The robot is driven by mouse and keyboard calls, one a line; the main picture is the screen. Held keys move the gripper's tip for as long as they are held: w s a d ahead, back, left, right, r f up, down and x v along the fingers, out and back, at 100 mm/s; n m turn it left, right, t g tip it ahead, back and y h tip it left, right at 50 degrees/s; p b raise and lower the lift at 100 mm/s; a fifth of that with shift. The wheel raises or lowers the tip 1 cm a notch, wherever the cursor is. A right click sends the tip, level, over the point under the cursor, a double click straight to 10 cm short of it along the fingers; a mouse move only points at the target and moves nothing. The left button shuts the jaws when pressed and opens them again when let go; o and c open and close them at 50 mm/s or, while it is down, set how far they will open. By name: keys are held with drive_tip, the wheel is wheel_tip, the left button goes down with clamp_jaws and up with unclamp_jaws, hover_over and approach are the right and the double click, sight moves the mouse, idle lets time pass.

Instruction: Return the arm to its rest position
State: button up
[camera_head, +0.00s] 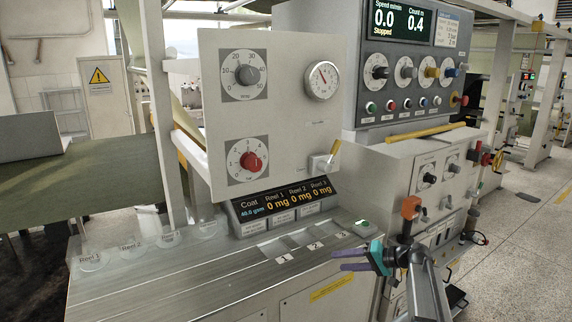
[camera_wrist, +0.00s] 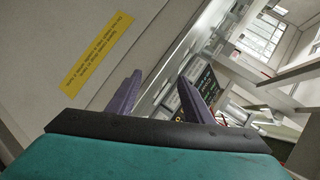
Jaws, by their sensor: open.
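My gripper (camera_head: 350,260) shows at the lower right of the head view, just in front of the metal bench top's right end. Its two purple fingers point left and stand apart with nothing between them. In the wrist view my gripper (camera_wrist: 163,98) also shows open and empty, with the machine's light front panel (camera_wrist: 60,30) behind it. The fingers appear clear of the panel, though the exact gap is hard to tell. My arm runs down from the gripper to the bottom edge of the head view.
The bench top (camera_head: 190,275) carries round sample discs (camera_head: 93,260) at left and numbered slots (camera_head: 300,240). A readout (camera_head: 283,203) shows 0 mg for each reel. A control panel (camera_head: 265,110) with a red knob (camera_head: 251,161) stands behind. Open floor (camera_head: 525,230) lies at right.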

drive_tip(key=s+a+f+g+h, duration=0.1)
drive_tip(key=s+a+f+g, duration=0.3)
drive_tip(key=s+f, duration=0.6)
drive_tip(key=s+a+f+g+h, duration=0.1)
drive_tip(key=s+a+f, duration=0.5)
drive_tip(key=f, duration=0.6)
drive_tip(key=s+a+f+g+h, duration=0.1)
drive_tip(key=s+a+f+g, duration=0.25)
drive_tip(key=s+f, duration=0.7)
drive_tip(key=s+d+f+n+g+h, duration=0.1)
drive_tip(key=s+f+h, duration=0.1)
drive_tip(key=s+f, duration=0.5)
drive_tip(key=s+f+g+h, duration=0.2)
drive_tip(key=s+f, duration=0.1)
drive_tip(key=s, duration=0.8)
drive_tip(key=s+d+f+n+h, duration=0.1)
drive_tip(key=s+d+h, duration=0.3)
drive_tip(key=s+d, duration=0.3)
drive_tip(key=shift+s+d+f, duration=0.2)
drive_tip(key=shift+s+d, duration=0.2)
drive_tip(key=shift+d, duration=0.75)
drive_tip(key=shift+g, duration=0.25)
